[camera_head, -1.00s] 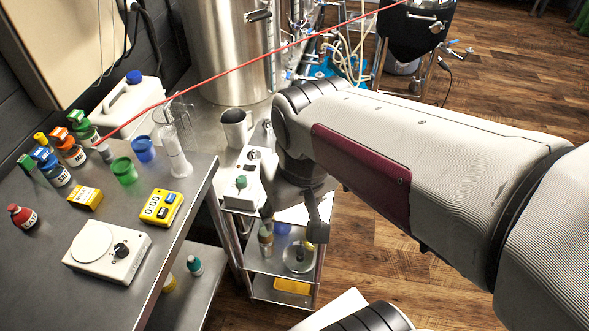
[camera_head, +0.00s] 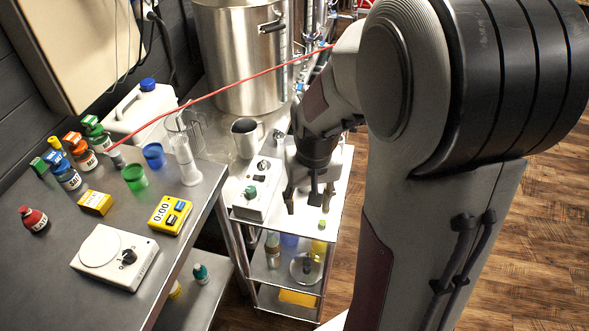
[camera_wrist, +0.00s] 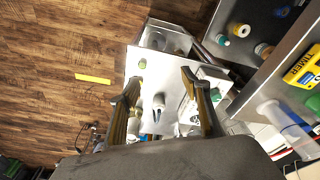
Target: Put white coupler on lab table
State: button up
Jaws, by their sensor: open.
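My gripper (camera_head: 309,199) points down over the white top of the steel cart (camera_head: 336,190), to the right of the lab table (camera_head: 135,255). It is open, with nothing held between its fingers. In the wrist view its two fingers (camera_wrist: 161,80) frame a small pale object (camera_wrist: 158,102) over the cart top, which may be the white coupler; I cannot tell for certain. I cannot make out the coupler in the head view, where the gripper and arm cover part of the cart top. The lab table is grey metal.
The table bears a white scale (camera_head: 108,257), a yellow timer (camera_head: 170,214), a green cup (camera_head: 134,177), a blue cup (camera_head: 154,155) and several bottles. A white device (camera_head: 257,190) stands on the cart's left side. A small green-topped item (camera_head: 322,226) is at its front.

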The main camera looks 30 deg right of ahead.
jog(key=shift+m+t, duration=0.3)
jog(key=w+d+f, duration=0.2)
jog(key=w+f, duration=0.1)
jog(key=w+d+f, duration=0.3)
jog(key=shift+w+d, duration=0.1)
jog(key=shift+w, duration=0.05)
jog(key=shift+w+d+r+t+h, duration=0.2)
jog(key=shift+w+d+t, duration=0.15)
jog(key=shift+w, duration=0.55)
jog(key=shift+w+d+r+t+h, duration=0.25)
jog(key=shift+w+d+t, duration=0.1)
jog(key=shift+w, duration=0.5)
jog(key=shift+w+d+r+t+h, duration=0.2)
jog(key=shift+w+d+t, duration=0.15)
jog(key=shift+w, duration=0.55)
jog(key=shift+x, duration=1.3)
jog(key=shift+x, duration=2.6)
jog(key=c, duration=1.3)
